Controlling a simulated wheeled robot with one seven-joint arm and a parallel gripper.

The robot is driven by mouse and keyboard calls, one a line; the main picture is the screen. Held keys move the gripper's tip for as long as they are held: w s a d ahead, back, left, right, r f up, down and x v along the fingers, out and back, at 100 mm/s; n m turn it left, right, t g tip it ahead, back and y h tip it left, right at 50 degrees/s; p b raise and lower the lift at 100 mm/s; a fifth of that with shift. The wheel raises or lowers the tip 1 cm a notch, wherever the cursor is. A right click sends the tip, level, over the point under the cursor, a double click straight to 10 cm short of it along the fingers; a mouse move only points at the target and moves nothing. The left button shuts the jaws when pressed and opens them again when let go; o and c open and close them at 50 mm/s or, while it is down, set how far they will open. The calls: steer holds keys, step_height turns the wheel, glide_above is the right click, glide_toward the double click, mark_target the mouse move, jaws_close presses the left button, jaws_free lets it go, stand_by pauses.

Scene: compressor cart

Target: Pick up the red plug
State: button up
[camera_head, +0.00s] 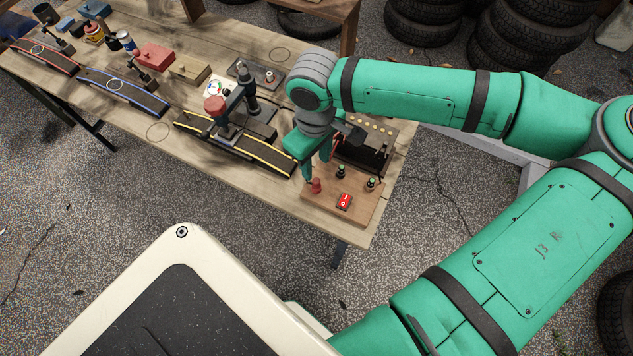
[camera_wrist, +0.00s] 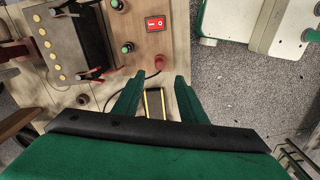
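The red plug (camera_head: 316,185) stands on a wooden board (camera_head: 359,208) at the table's near right end. In the wrist view the red plug (camera_wrist: 160,63) shows just past my fingertips, roughly centred between them, with a dark cable running from it to the left. My gripper (camera_head: 316,168) points down above the plug, with its green fingers apart. In the wrist view my gripper (camera_wrist: 157,82) is open, with nothing held between the fingers. I cannot tell the exact height of the fingertips over the plug.
A red rocker switch (camera_head: 344,202) and two green-topped posts (camera_head: 341,171) (camera_head: 371,184) stand on the board near the plug. A dark box with yellow caps (camera_wrist: 75,40) sits close by. A yellow-edged black ramp (camera_head: 268,158) lies left of my gripper. The table edge is near.

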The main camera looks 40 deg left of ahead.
mark_target(317, 180)
steer(key=shift+d+f, duration=0.1)
steer(key=shift+f, duration=4.3)
jaws_close()
